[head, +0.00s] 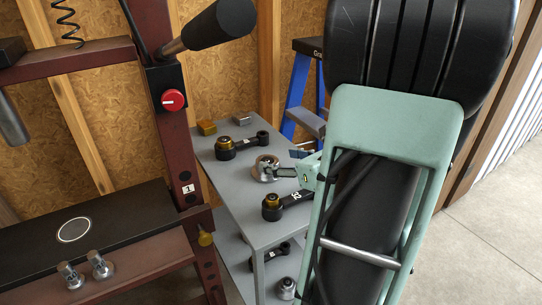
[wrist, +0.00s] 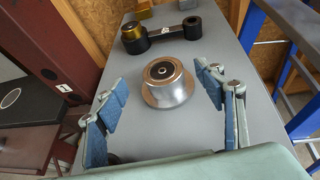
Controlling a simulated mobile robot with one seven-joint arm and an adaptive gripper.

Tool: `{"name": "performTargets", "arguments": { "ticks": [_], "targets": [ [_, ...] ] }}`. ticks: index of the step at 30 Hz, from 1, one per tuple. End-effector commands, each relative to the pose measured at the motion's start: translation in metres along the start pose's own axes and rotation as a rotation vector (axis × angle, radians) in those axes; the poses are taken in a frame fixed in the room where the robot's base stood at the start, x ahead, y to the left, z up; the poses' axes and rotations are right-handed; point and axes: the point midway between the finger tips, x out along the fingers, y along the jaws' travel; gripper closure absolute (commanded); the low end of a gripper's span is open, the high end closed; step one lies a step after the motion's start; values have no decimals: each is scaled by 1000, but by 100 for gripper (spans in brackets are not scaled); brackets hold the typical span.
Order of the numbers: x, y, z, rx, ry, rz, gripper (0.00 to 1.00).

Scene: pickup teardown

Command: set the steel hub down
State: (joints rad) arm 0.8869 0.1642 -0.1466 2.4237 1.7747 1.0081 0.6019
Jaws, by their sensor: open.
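My gripper (wrist: 162,82) is open, with one blue-padded finger on each side of the hub. Gaps show between both fingers and the hub. In the head view my gripper (head: 287,172) is low over the table, and my arm hides part of the table's right side.
A black arm with a brass bushing (head: 241,145) lies behind the hub, and another (head: 285,203) lies in front. A brass block (head: 207,127) sits at the back. More parts lie on the lower shelf (head: 236,262). A dark red press frame (head: 180,150) stands left; a blue ladder (head: 298,88) stands behind.

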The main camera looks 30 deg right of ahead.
Motion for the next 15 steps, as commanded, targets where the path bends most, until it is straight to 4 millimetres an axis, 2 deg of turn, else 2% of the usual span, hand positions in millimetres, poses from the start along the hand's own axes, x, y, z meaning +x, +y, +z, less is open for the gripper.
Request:
{"name": "performTargets", "arguments": {
  "ticks": [1, 6, 10, 15],
  "targets": [
    [-12, -1, 2, 0, -2, -4, 37],
    [-38, -1, 2, 0, -1, -3, 37],
    [-48, 0, 1, 1, -1, 0, 37],
    [-51, 0, 0, 1, 0, 1, 37]
  ]
}}
